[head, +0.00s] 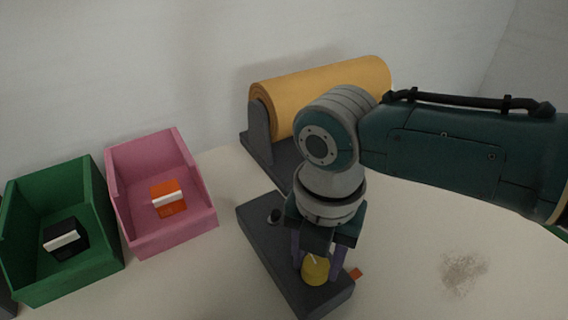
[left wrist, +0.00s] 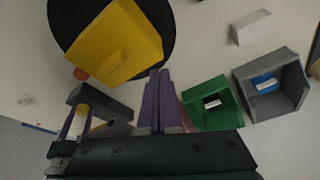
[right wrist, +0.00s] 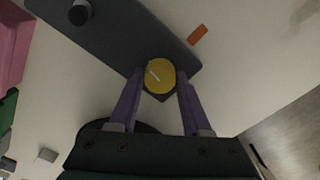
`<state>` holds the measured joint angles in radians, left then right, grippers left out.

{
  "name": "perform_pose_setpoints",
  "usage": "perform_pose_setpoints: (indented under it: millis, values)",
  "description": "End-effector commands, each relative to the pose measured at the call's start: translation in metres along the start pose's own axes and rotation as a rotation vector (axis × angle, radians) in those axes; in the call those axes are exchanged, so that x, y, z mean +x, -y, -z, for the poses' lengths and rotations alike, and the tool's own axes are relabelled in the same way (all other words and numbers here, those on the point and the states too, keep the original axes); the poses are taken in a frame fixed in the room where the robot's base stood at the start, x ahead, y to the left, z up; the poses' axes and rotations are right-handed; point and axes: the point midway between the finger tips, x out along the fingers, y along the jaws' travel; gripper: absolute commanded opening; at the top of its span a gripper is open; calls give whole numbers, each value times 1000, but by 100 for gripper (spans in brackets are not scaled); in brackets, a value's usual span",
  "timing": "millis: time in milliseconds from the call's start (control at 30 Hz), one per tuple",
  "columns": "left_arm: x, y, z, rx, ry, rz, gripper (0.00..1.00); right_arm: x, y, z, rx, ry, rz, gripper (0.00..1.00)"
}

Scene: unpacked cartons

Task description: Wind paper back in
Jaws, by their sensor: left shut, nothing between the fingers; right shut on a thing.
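A thick yellow-brown paper roll (head: 325,92) lies on a dark grey stand (head: 262,140) by the wall. My right arm hides part of the stand and the roll's lower right. A dark grey box (head: 260,235) in front carries a small black knob (head: 273,215) and a yellow knob (head: 315,270) with a pale pointer line. My right gripper (head: 320,262) points down, shut on the yellow knob, which also shows between its fingers in the right wrist view (right wrist: 160,75). My left gripper (left wrist: 158,100) is shut and empty in the left wrist view; it is out of the head view.
A pink bin (head: 185,235) with an orange item (head: 168,199) and a green bin (head: 80,280) with a black item (head: 65,240) stand at left. A small orange piece (right wrist: 198,35) lies beside the box. The table at right is clear except for a brownish stain (head: 464,273).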

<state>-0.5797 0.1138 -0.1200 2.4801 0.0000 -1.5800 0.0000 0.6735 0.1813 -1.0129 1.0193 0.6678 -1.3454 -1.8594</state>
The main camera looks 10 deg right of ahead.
Motion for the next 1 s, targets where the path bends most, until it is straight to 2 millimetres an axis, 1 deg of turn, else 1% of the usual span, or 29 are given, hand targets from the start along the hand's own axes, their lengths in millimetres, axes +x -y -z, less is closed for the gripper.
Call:
perform_pose_setpoints:
  millis: [133,333,900,933,1000]
  values:
    - [2,1,-1,3,0,2,0,1,0,0,-82,0,0,0]
    - [3,2,-1,8,1,6,0,0,0,0,-149,0,1,0]
    - [3,2,-2,9,2,7,0,0,0,0,-179,0,0,0]
    - [3,2,-2,8,2,7,0,0,0,0,-179,0,0,52]
    - [3,2,-2,7,1,6,0,0,0,0,-179,0,0,59]
